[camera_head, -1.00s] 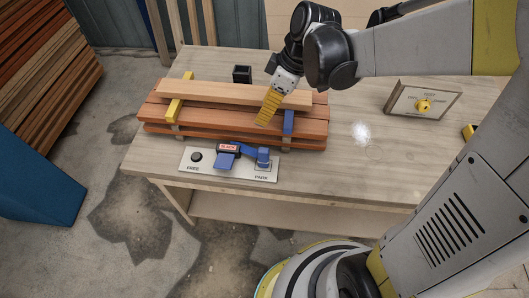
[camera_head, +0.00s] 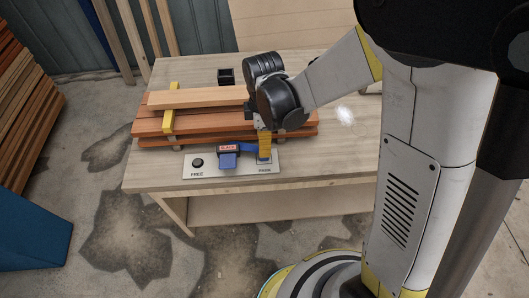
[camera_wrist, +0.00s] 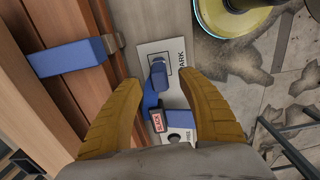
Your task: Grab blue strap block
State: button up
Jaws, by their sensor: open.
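The blue strap block (camera_wrist: 158,76) sits on the PARK square of a white plate, joined by a blue strap to a blue piece with a red SLACK label (camera_wrist: 157,122). My gripper (camera_wrist: 160,82) is open, with its yellow fingers apart on either side of the block in the wrist view. In the head view my gripper (camera_head: 265,147) is over the PARK end of the plate and hides most of the block. I cannot tell whether the fingers touch it.
The white plate (camera_head: 201,174) has a black FREE knob (camera_head: 197,162). Stacked boards (camera_head: 155,126) lie behind it, with a yellow band (camera_head: 170,108) and a blue band (camera_wrist: 66,58). A black open box (camera_head: 226,76) stands at the back.

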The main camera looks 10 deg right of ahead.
notch_tip(320, 180, down, 5)
jog(key=b, duration=0.2)
jog(key=shift+d+f+b, duration=0.1)
jog(key=shift+f+b, duration=0.05)
jog(key=shift+b, duration=0.25)
grip_shut()
